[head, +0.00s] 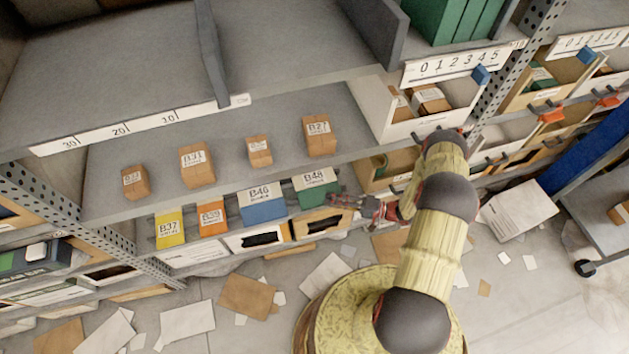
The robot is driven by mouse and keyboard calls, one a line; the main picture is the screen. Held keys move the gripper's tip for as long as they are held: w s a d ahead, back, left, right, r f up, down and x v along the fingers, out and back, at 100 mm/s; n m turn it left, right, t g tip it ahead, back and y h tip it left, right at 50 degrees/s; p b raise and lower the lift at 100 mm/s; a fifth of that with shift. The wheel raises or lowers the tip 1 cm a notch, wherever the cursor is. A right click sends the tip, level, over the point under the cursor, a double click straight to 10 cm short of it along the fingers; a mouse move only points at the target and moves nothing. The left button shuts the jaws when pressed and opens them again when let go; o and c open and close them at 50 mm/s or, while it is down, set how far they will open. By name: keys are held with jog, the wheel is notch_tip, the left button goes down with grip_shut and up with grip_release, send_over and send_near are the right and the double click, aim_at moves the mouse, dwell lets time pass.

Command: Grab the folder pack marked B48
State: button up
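The green folder pack marked B48 (317,192) stands at the right end of a row of coloured packs at the shelf's front, its label facing up and outward. My gripper (338,201) reaches in from the right, with its tips close to the pack's right edge. I cannot tell whether they touch it or how far apart the fingers are. The blue pack marked B46 (262,206) is just left of B48. The orange pack B39 (211,219) and the yellow pack B37 (169,230) stand further left.
Small brown boxes, including B31 (198,167) and B27 (319,137), sit on the shelf (225,158) behind the packs. A white bin (388,112) stands to the right. Papers and cartons litter the floor. A cart (612,235) is at the right edge.

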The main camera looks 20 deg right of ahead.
aim_at(320, 200)
jog(key=x, duration=0.2)
jog(key=b+x, duration=0.1)
jog(key=shift+a+f, duration=0.1)
jog(key=shift+a, duration=0.4)
jog(key=shift+w+a, duration=0.25)
jog(key=shift+a, duration=0.15)
jog(key=shift+c, duration=0.3)
jog(key=c, duration=0.4)
grip_shut()
